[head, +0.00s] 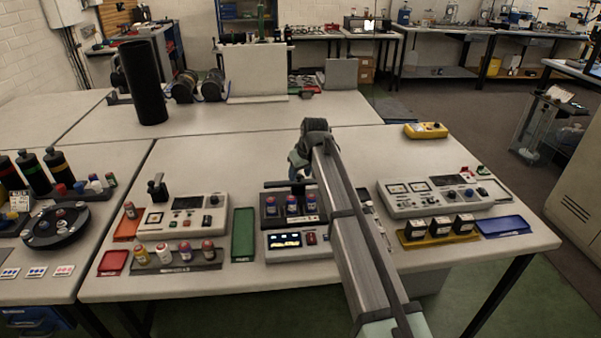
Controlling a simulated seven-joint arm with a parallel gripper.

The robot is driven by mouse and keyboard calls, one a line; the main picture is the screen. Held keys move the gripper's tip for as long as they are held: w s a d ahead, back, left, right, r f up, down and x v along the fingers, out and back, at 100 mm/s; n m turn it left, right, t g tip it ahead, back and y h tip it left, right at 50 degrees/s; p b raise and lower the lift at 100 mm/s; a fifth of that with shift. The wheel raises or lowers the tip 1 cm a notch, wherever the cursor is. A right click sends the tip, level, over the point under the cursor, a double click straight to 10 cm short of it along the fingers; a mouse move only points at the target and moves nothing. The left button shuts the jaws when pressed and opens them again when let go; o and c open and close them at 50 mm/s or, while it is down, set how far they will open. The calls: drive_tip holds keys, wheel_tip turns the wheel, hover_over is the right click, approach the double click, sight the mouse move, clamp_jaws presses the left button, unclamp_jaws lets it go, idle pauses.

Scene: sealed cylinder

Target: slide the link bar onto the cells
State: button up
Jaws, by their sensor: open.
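Several cells with blue and red parts stand upright in a black holder (271,217) on the table, in the middle of the head view. A thin dark bar (277,184), which looks like the link bar, lies level just behind the cells and apart from their tops as far as I can tell. My gripper (297,173) is small in view, pointing down behind the holder near the bar's right part. It is open. My own arm covers the right side of the holder, and the fingertips are hard to make out.
A grey unit with a lit display (285,240) sits before the holder. A green tray (243,235) is left of it. Metered consoles stand left (182,214) and right (436,195). A yellow tray (428,240) holds black blocks. The table behind my gripper is mostly clear.

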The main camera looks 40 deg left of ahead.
clamp_jaws()
idle(0.4)
